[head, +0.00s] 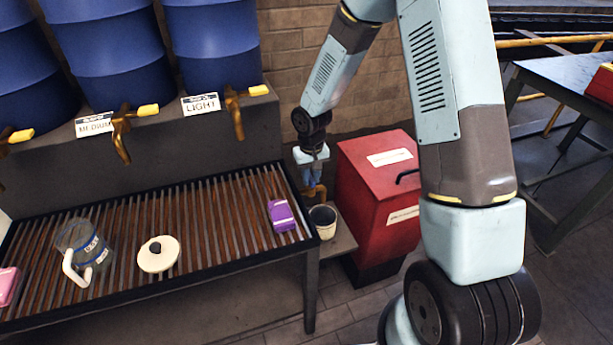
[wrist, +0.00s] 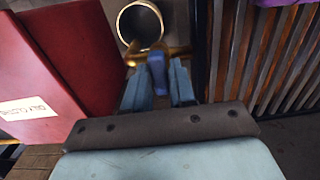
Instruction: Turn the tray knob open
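The tray knob (wrist: 157,70) is a blue handle on a brass tap, seen in the wrist view between my two fingers. In the head view the brass tap (head: 313,192) sits at the right end of the slatted tray (head: 290,172), mostly behind my fingertips. My gripper (head: 313,177) points down over it and also shows in the wrist view (wrist: 159,80). One blue-grey finger is on each side of the knob, very close to it. Whether both fingers press on it cannot be told.
A bucket (head: 323,220) stands below the tap and shows in the wrist view (wrist: 140,22). A red bin (head: 365,190) is close on the right. A purple block (head: 281,215), a white lid (head: 158,254) and a glass jug (head: 85,245) are on the tray.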

